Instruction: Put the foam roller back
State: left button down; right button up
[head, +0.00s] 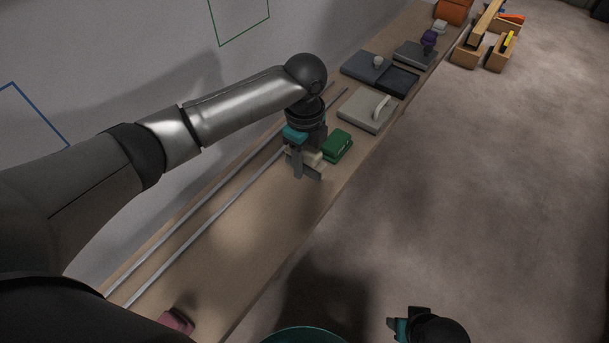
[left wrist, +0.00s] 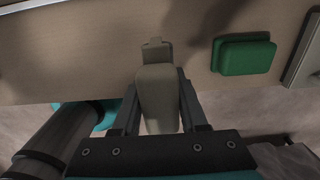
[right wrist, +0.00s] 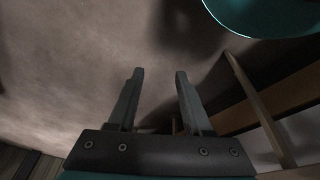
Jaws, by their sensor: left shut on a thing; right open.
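My left gripper (head: 306,172) is low over the long wooden shelf (head: 225,245), fingers down. It is shut on a cream-coloured, rounded piece (left wrist: 158,98), which also shows between the fingers in the head view (head: 309,157). The piece has a narrower end pointing toward the shelf. It may be the foam roller, but its shape is partly hidden by the fingers. I cannot tell whether it touches the shelf. My right gripper (right wrist: 159,74) is open and empty over the floor, away from the shelf.
A green block (head: 338,146) lies just beyond my left gripper. Metal rails (head: 205,222) run along the wall side. A pink block (head: 177,321) sits at the near end.

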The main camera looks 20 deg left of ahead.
aim_at(305, 184)
pick_arm(q)
jog(key=shift+f+b, duration=0.9)
jog(key=shift+f, duration=1.05)
jog(key=shift+p, duration=0.45)
jog(key=shift+f, duration=0.2)
pick_arm(e)
jog(key=shift+w+r, duration=0.25)
jog(key=shift+r, duration=0.25)
jog(key=shift+w+r, duration=0.2)
jog(key=shift+r, duration=0.25)
pick_arm(q)
jog(key=shift+f, duration=0.1)
jog(key=shift+f, duration=0.4)
jog(key=shift+f, duration=0.1)
jog(key=shift+c, duration=2.2)
grip_release()
